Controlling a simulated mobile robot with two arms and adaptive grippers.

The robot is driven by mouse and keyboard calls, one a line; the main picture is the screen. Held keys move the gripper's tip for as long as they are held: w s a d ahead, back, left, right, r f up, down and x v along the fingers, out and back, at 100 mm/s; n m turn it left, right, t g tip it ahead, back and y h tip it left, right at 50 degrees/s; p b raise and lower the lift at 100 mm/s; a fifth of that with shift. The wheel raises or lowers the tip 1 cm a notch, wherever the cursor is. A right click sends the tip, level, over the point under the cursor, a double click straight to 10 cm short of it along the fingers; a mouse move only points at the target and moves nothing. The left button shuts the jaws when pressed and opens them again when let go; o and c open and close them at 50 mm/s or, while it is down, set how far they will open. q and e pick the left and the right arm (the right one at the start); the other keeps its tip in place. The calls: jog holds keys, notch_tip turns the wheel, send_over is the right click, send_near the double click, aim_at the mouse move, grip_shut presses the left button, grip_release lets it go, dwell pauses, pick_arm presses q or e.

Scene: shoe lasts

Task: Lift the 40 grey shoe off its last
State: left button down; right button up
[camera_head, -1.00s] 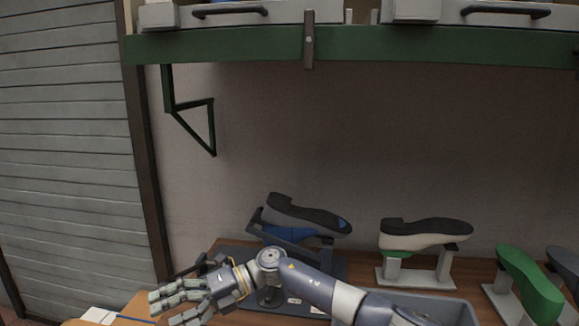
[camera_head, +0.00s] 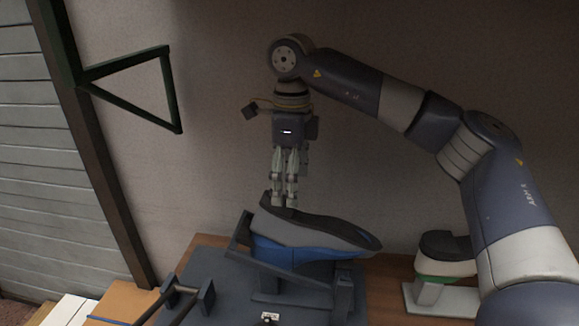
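A grey shoe (camera_head: 310,232) with a dark sole sits sole up and tilted on a blue last (camera_head: 300,256). The last is held in a dark metal fixture (camera_head: 345,290) on the bench. My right gripper (camera_head: 285,203) comes in from the right and points straight down over the shoe's raised heel end at the left. Its fingertips overlap the heel's edge in the picture. I cannot tell whether they touch it, or whether the fingers are closed on anything. My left gripper is not in view. No size marking is readable.
Another shoe with a dark sole (camera_head: 445,243) stands on a light stand (camera_head: 440,297) at the right, partly behind my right arm. A bar with dark end blocks (camera_head: 178,290) is at the front left. A green wall bracket (camera_head: 130,88) hangs at the upper left.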

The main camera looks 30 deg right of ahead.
aim_at(291, 217)
jog(key=shift+d+f, duration=0.1)
jog(key=shift+f, duration=0.35)
jog(key=f, duration=0.1)
jog(key=s+f+p, duration=0.1)
jog(key=f, duration=0.1)
jog(key=shift+s+a+f, duration=0.15)
jog(key=shift+a+f, duration=0.1)
jog(key=shift+a, duration=0.1)
jog(key=f, duration=0.1)
jog(key=f+p, duration=0.1)
jog(key=f, duration=0.3)
jog(key=shift+w+d, duration=0.1)
jog(key=shift+w, duration=0.2)
jog(key=shift+s+f, duration=0.15)
jog(key=shift+f, duration=0.2)
jog(key=shift+c, duration=0.2)
jog(key=c, duration=0.9)
jog(key=shift+f, duration=0.1)
jog(key=c, duration=0.5)
